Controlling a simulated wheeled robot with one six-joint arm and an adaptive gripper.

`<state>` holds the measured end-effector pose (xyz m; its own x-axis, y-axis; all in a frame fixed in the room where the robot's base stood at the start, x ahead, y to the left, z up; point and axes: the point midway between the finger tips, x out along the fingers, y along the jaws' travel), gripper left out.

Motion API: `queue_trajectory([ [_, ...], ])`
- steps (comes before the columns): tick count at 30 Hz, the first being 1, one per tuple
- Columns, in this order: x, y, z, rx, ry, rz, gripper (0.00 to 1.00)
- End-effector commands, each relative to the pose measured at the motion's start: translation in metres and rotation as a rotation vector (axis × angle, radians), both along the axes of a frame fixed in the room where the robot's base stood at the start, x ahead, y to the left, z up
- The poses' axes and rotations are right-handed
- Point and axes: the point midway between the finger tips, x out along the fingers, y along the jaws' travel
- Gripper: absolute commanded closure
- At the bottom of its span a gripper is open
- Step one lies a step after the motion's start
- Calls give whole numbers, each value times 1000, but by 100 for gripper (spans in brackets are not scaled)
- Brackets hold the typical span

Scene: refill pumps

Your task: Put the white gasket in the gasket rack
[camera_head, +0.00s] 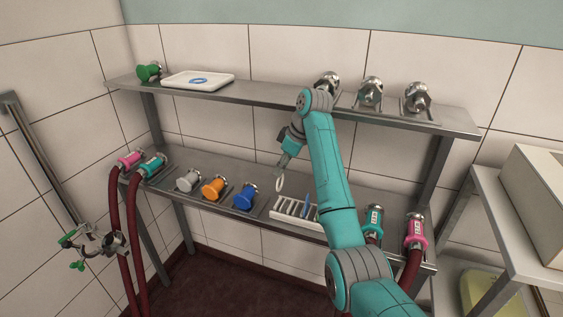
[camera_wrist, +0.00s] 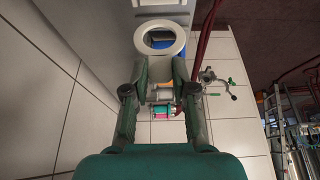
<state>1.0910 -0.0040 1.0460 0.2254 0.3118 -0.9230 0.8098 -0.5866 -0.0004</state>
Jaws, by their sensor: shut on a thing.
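The white gasket (camera_head: 279,177) is a thin pale ring. It hangs upright from my gripper (camera_head: 285,166), which is shut on it. In the wrist view the gasket (camera_wrist: 140,38) shows as a full ring beyond the fingertips of my gripper (camera_wrist: 160,63). The gasket rack (camera_head: 284,225) is a white slotted holder on the lower shelf, just below and to the right of the held gasket. A blue gasket (camera_head: 307,204) stands upright in one of its right-hand slots. The gasket is above the rack and apart from it.
On the lower shelf (camera_head: 225,166), blue (camera_head: 244,197), orange (camera_head: 213,188) and grey fittings stand left of the rack. Hoses with teal and pink (camera_head: 415,230) couplings stand at both ends. The upper shelf (camera_head: 270,94) holds a white tray (camera_head: 190,84) with a blue ring, and metal fittings.

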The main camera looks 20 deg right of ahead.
Motion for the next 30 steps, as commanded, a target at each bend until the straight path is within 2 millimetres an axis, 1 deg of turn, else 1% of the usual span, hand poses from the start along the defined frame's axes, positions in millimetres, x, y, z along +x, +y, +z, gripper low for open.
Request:
queue_trajectory([
  [3, 0, 0, -10, 1, 1, -1, 89],
  [24, 0, 0, -64, -1, 1, -1, 89],
  [30, 0, 0, -74, 0, 0, -1, 89],
])
